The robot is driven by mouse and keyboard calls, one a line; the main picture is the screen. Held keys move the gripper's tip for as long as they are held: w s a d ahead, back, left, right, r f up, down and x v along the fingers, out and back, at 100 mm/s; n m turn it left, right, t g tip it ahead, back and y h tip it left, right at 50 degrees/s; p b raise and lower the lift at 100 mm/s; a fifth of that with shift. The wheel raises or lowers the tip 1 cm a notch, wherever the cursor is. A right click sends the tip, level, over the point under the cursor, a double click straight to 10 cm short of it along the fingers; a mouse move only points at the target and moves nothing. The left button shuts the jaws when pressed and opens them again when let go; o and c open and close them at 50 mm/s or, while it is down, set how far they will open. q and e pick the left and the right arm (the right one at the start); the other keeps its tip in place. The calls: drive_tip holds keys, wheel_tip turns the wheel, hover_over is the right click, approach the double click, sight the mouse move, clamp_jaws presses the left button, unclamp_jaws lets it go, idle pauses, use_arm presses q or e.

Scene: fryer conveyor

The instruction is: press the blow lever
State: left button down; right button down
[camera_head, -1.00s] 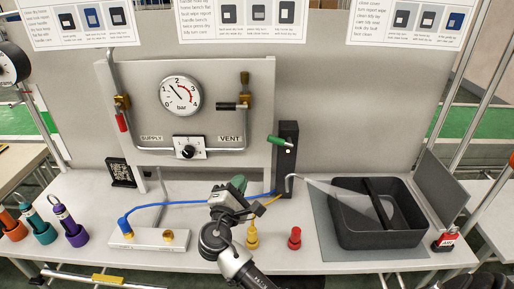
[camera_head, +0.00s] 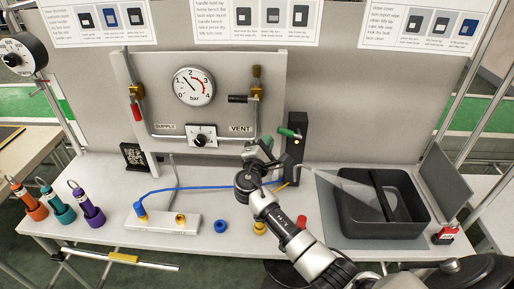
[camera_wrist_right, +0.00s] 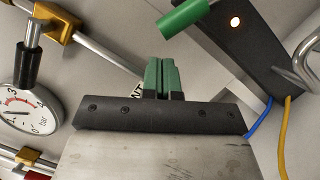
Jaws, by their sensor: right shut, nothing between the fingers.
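The blow lever (camera_head: 289,133) has a green handle and stands out to the left from a black post (camera_head: 299,150) right of the gauge panel. In the right wrist view the green handle (camera_wrist_right: 185,18) is at the top, just beyond the fingertips. My right gripper (camera_head: 267,143) is just left of the lever, slightly lower in the picture. Its green fingers (camera_wrist_right: 161,62) are together and empty. A small gap shows between the fingertips and the handle in the wrist view. My left gripper is out of view.
The gauge panel with a supply/vent knob (camera_head: 203,136) stands left of the post. A blue hose (camera_head: 185,188) and a yellow hose (camera_wrist_right: 283,130) run to the post. A dark tray (camera_head: 349,213) stands right. A blue ring (camera_head: 220,226) and red cap (camera_head: 302,221) sit in front.

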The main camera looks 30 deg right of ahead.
drive_tip(key=shift+s+d+r, duration=0.1)
drive_tip(key=shift+d+r, duration=0.3)
drive_tip(key=shift+d, duration=0.3)
drive_tip(key=shift+d+r+m+g, duration=0.1)
drive_tip(key=shift+r+m+g, duration=0.3)
drive_tip(key=shift+r+m, duration=0.4)
drive_tip(key=s+d+r+m+g+y+p, duration=0.1)
drive_tip(key=s+d+r+m+y, duration=0.1)
drive_tip(key=m, duration=0.8)
wheel_tip(320, 180, up, 4)
drive_tip(key=s+d, duration=0.1)
drive_tip(key=d, duration=0.1)
drive_tip(key=shift+d+f+m+g+y+p, duration=0.25)
drive_tip(key=shift+d+m+g+y+p, duration=0.05)
drive_tip(key=shift+d+y+p, duration=0.1)
